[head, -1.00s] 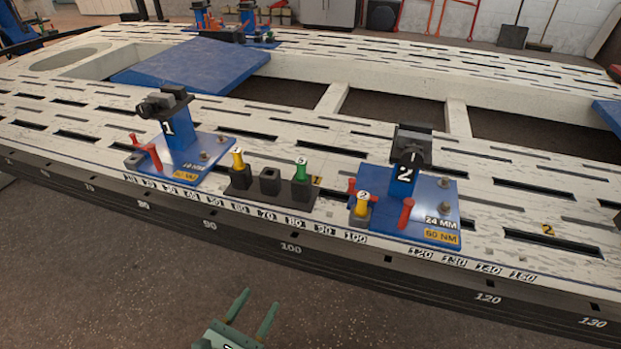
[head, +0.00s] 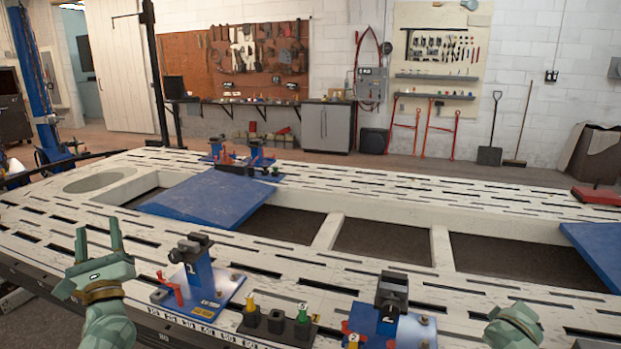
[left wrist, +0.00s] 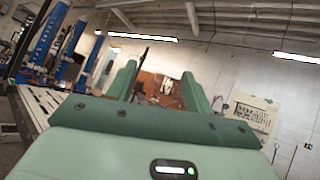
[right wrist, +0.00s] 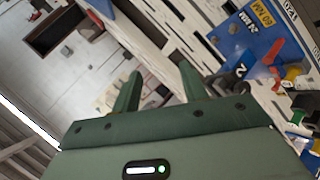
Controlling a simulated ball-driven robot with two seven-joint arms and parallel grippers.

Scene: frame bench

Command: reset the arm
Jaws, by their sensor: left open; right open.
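My left gripper (head: 101,247) is raised at the left of the head view, fingers pointing up, open and empty, in front of the frame bench (head: 40,215). In the left wrist view its two fingers (left wrist: 158,85) stand apart with nothing between them. My right arm shows at the lower right of the head view, with its fingers hard to make out there. In the right wrist view the right gripper's fingers (right wrist: 158,95) are apart and empty. Clamp stand 1 (head: 198,275) and clamp stand 2 (head: 388,320) stand on blue plates on the bench, apart from both grippers.
A dark holder (head: 277,321) with a yellow and a green piece sits between the stands. A blue ramp (head: 205,198) lies behind. Openings in the bench lie beyond the stands. The back wall has a tool board (head: 260,55) and a grey cabinet (head: 327,127).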

